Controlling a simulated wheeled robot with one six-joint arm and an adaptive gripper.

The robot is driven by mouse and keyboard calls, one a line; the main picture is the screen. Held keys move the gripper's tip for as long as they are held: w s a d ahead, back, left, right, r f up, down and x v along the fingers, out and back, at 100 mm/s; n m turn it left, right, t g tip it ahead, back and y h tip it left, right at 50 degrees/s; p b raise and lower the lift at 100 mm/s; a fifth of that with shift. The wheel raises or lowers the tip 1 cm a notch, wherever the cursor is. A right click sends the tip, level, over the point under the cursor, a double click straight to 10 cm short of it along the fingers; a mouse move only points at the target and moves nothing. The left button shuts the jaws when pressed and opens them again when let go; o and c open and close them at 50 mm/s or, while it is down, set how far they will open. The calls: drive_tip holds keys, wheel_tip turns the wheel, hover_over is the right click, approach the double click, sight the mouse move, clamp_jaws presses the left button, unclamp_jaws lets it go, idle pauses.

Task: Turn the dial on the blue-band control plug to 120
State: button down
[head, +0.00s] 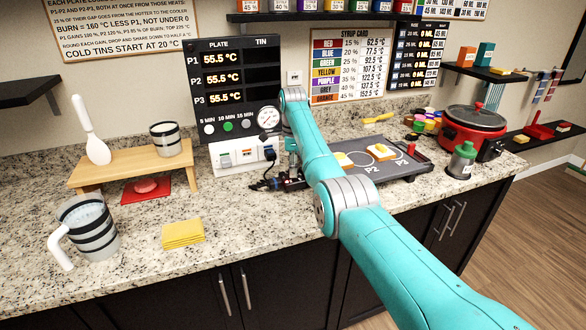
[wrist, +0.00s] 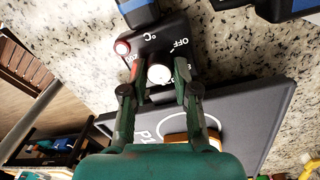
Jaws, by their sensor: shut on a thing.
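The control plug (wrist: 140,42) is a black box with a red light, white lettering including "°C" and "OFF", and a blue band (wrist: 138,14) at its far end. Its round dial (wrist: 159,74) has a pale top and sits between my fingertips. My gripper (wrist: 159,82) is shut on the dial in the wrist view. Fingers hide parts of the scale, so I cannot read the dial's setting. In the head view my gripper (head: 291,180) is low beside the griddle's left edge, and my arm hides most of the plug there.
A panel (head: 235,90) reads 55.5 °C for P1, P2 and P3. A white socket strip (head: 229,157) stands behind. A wooden stand (head: 110,166), a striped jug (head: 88,228) and yellow sheets (head: 183,234) are left. A red pot (head: 471,130) is right.

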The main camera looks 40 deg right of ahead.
drive_tip(key=c, duration=0.9)
unclamp_jaws()
drive_tip(key=shift+o, duration=0.2)
drive_tip(key=shift+r, duration=0.1)
wheel_tip(320, 180, up, 12)
drive_tip(key=shift+w+d, duration=0.15)
drive_tip(key=shift+w, duration=0.15)
